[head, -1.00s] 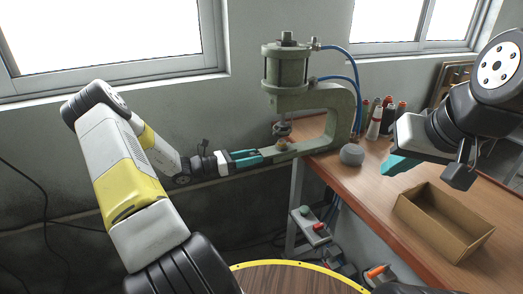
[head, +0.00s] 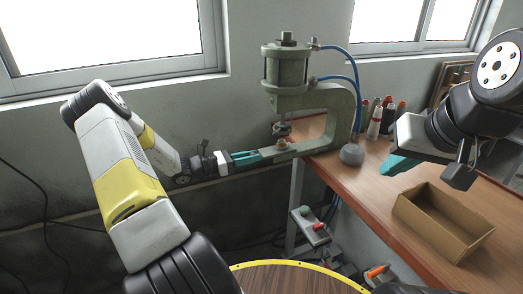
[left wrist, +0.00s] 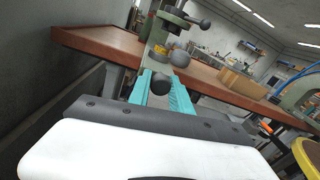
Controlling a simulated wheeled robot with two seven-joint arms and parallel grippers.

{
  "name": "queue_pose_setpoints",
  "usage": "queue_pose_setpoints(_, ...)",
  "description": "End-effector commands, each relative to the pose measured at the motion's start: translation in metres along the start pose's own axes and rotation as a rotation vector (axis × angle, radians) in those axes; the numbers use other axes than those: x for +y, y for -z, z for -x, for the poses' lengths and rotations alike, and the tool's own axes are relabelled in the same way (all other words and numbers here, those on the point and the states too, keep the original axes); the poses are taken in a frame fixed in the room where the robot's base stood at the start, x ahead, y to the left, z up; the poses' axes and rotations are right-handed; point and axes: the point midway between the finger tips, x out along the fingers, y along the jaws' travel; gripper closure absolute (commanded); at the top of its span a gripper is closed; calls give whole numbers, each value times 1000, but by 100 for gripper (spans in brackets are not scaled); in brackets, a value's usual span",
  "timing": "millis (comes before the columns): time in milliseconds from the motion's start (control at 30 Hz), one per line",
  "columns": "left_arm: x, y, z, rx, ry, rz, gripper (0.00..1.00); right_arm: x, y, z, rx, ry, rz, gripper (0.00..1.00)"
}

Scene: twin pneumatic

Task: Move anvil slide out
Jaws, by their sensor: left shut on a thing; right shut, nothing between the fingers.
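The grey-green press (head: 288,75) stands at the bench's left end. Its anvil slide (head: 305,146) is a long flat bar at the base, bearing a small brass-coloured anvil (head: 282,145) below the ram. My left gripper (head: 260,156) is at the slide's left end, its teal fingers shut. In the left wrist view a dark round knob (left wrist: 160,84) sits between the two fingers (left wrist: 160,95). The fingers hide the knob in the head view. My right gripper (head: 390,170) is shut and empty above the bench.
A grey dome (head: 352,154) sits on the wooden bench (head: 375,185) beside the press. An open cardboard box (head: 470,243) lies at the front right, with several bottles (head: 375,122) behind. A panel with red and green buttons (head: 310,226) is below. Blue hoses (head: 356,85) run to the press.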

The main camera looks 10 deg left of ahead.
Motion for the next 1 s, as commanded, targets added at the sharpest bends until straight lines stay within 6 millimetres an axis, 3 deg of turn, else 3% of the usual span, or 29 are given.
queue_pose_setpoints(733,0,0,2,1,1,0,100,0,0,0,0,0,0,100)
queue_pose_setpoints(867,0,1,20,2,-4,0,100,0,0,0,0,0,0,100)
queue_pose_setpoints(1000,-2,1,60,3,-6,0,100,0,0,0,0,0,0,100)
